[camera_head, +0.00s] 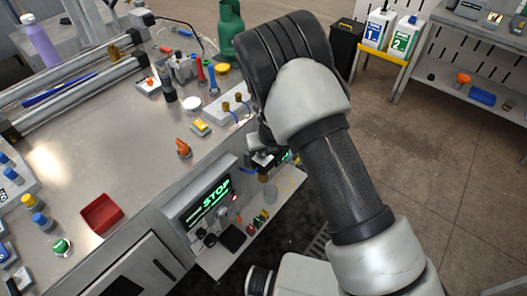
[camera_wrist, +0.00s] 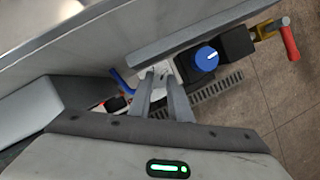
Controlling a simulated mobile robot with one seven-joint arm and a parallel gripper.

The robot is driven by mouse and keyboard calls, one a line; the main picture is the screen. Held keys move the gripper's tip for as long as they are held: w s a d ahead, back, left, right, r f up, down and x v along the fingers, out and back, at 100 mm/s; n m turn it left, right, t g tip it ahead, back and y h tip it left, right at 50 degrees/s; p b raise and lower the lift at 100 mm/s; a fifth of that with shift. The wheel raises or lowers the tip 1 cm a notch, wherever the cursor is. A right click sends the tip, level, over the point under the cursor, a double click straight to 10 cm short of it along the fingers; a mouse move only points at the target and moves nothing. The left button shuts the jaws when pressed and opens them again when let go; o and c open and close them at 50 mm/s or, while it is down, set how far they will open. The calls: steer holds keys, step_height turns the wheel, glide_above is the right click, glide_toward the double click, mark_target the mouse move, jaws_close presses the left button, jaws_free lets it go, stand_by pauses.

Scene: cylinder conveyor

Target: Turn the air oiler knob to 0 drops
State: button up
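A round blue knob (camera_wrist: 207,58) with a white mark shows in the wrist view, on a black body. I cannot tell for sure whether it is the air oiler knob, and I can read no drop scale. My gripper (camera_wrist: 159,76) has its two fingers apart, with the tips left of the blue knob and not touching it. A pale part shows behind the fingertips and is partly hidden. In the head view my gripper (camera_head: 262,160) is at the bench's front side, right of the lit STOP screen, partly hidden by my arm.
A red-handled valve (camera_wrist: 289,42) is right of the knob. A blue hose (camera_wrist: 121,82) is left of the fingers. The STOP screen (camera_head: 209,203) and a small shelf (camera_head: 262,232) are close by. The bench top (camera_head: 120,160) holds a red tray (camera_head: 101,214) and an orange part (camera_head: 183,148).

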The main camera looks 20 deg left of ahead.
jaws_close()
steer(key=n, duration=0.1)
steer(key=n+b, duration=0.1)
steer(key=shift+w+d+n+g+y, duration=0.15)
steer(key=shift+n+g+y, duration=0.25)
steer(key=n, duration=0.2)
steer(key=shift+n+g+y+b, duration=0.3)
steer(key=shift+g, duration=0.1)
steer(key=n, duration=0.2)
steer(key=n+g, duration=0.1)
steer(key=n+g+b, duration=0.1)
steer(key=n, duration=0.1)
steer(key=shift+w+n+y, duration=0.25)
steer(key=shift+n+y, duration=0.05)
steer(key=n+g+b, duration=0.1)
steer(key=n, duration=0.2)
steer(key=n+g+b, duration=0.1)
steer(key=n, duration=0.2)
steer(key=shift+w+f, duration=0.15)
steer(key=shift+w, duration=0.05)
steer(key=shift+n+g+h+b, duration=0.45)
steer(key=shift+n+b, duration=0.15)
steer(key=shift+n, duration=0.45)
steer(key=shift+n+g+h+b, duration=0.35)
steer(key=shift+n+g+b, duration=0.15)
steer(key=shift+n, duration=0.55)
